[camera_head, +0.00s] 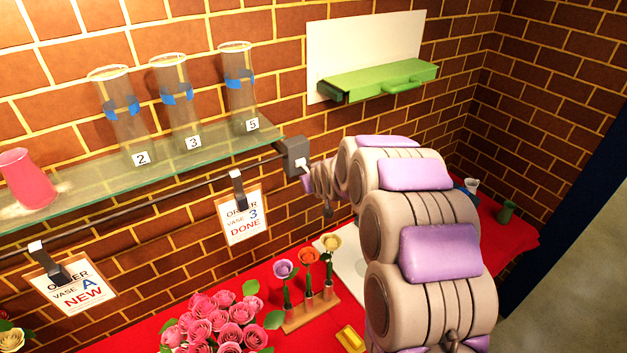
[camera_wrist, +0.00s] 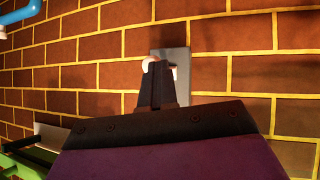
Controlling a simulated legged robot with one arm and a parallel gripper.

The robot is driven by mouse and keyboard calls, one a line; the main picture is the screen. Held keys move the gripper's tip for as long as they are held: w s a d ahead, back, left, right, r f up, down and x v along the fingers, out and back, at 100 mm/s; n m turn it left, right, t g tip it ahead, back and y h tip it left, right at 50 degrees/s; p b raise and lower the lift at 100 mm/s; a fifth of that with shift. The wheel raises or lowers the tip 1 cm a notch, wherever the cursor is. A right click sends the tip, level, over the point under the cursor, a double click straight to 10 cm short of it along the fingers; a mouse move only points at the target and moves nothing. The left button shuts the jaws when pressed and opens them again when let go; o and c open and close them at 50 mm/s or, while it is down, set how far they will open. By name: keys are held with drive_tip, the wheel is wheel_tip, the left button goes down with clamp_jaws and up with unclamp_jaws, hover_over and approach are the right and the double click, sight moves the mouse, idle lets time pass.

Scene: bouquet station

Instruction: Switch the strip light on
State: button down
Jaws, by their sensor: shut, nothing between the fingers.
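A grey box (camera_head: 297,152), which looks like a wall switch, is on the brick wall near the right end of the glass shelf. A small white part shows on its face. In the wrist view a grey plate (camera_wrist: 184,72) with white parts stands straight ahead, partly hidden by my fingers. My gripper (camera_head: 305,167) is at the box's lower right; it also shows in the wrist view (camera_wrist: 158,68). It is shut and empty, its tips in front of the white parts. I cannot tell whether they touch. I cannot make out a strip light itself.
The glass shelf (camera_head: 150,165) holds several clear vases and a pink cup (camera_head: 27,178). Order cards (camera_head: 240,214) hang from a rail below. A green box (camera_head: 378,80) is on the wall at upper right. Flowers (camera_head: 215,322) stand on the red table (camera_head: 262,285).

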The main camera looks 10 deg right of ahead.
wheel_tip(320, 180, down, 3)
drive_tip(key=t+y+b, duration=0.1)
drive_tip(key=t+b, duration=0.2)
drive_tip(key=t, duration=0.1)
drive_tip(key=shift+f+m, duration=0.1)
drive_tip(key=shift+m, duration=0.3)
